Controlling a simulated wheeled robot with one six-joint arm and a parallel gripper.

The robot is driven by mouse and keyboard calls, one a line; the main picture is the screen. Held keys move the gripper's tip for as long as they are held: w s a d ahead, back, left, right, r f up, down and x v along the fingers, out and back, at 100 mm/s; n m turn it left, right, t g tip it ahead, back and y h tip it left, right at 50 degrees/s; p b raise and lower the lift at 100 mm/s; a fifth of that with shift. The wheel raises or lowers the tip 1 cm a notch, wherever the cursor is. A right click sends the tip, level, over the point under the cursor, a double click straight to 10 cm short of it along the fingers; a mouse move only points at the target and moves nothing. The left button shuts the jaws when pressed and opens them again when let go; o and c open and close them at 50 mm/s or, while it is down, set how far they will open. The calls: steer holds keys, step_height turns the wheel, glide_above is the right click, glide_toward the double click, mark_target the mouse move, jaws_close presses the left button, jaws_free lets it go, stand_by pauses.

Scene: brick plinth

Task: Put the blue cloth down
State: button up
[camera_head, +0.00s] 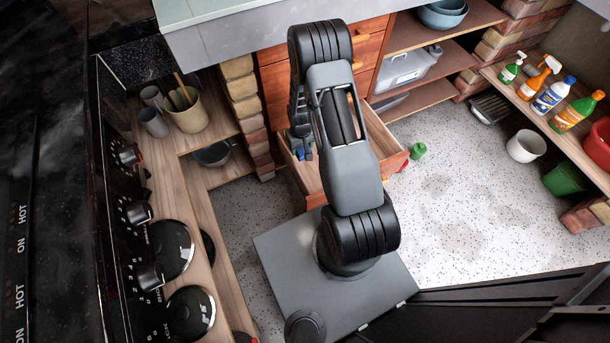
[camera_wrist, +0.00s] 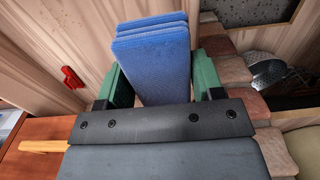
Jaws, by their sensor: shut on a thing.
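The blue cloth (camera_wrist: 152,62), folded in several layers, stands between the green fingers of my gripper (camera_wrist: 159,80) in the wrist view. My gripper is shut on it. The cloth's lower part is hidden behind the gripper's dark body. In the head view my arm covers most of the gripper, and only a small patch of blue shows beside the arm above the open drawer (camera_head: 393,163). I cannot tell from these views whether the cloth touches anything besides the fingers.
A brick pillar (camera_wrist: 235,62) stands close on the right in the wrist view. A red object (camera_wrist: 72,78) is on a wooden panel at left. In the head view, a green object (camera_head: 418,150) is beside the drawer, and a shelf of bottles (camera_head: 552,96) stands at right.

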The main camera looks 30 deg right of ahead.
steer(key=b, duration=0.5)
glide_above(306, 166)
step_height(306, 166, down, 6)
steer(key=r, duration=0.1)
steer(key=shift+w+f+b, duration=0.1)
steer(key=shift+f+b, duration=2.2)
steer(key=shift+f, duration=2.85)
steer(key=shift+f, duration=0.15)
steer(key=o, duration=0.9)
steer(key=shift+c, duration=0.2)
